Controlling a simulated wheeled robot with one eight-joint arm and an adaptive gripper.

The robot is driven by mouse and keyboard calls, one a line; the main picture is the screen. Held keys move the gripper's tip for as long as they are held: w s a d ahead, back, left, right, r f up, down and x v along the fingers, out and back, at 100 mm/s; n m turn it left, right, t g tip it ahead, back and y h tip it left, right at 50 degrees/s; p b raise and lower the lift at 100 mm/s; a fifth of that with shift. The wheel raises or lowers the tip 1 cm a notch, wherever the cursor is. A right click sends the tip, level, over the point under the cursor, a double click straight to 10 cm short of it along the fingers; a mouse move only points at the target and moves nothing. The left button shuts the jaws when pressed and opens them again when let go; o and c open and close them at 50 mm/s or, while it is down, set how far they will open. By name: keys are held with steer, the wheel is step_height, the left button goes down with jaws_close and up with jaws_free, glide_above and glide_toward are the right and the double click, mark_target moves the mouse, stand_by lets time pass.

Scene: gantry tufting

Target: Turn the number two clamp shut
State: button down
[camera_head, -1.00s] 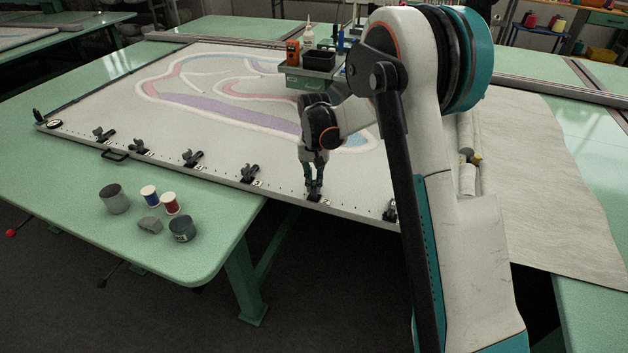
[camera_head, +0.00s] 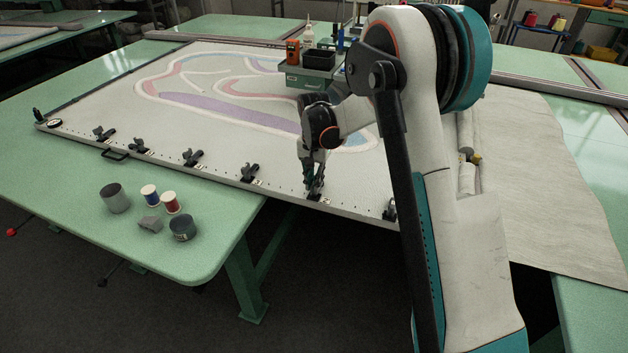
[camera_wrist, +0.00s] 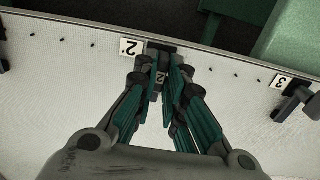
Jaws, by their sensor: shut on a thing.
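The number two clamp (camera_wrist: 161,53) is a small black clamp on the frame's near edge, beside a white label marked 2 (camera_wrist: 132,47). In the head view it is the dark clamp (camera_head: 315,195) below my gripper. My gripper (camera_wrist: 160,78) is shut on the clamp's handle, which also carries a 2; the fingers hide much of it. In the head view my gripper (camera_head: 314,182) points down and leans a little. A neighbouring clamp stands by a label marked 3 (camera_wrist: 284,82) in the wrist view.
Several more black clamps, such as one to the left (camera_head: 249,173), line the near edge of the white tufting frame (camera_head: 110,80). Thread spools (camera_head: 150,194) and a grey cup (camera_head: 115,198) stand on the green table. A tool caddy (camera_head: 308,78) sits behind my gripper.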

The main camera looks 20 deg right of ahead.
steer(key=c, duration=1.7)
jaws_free()
steer(key=shift+o, duration=0.2)
step_height(320, 180, up, 12)
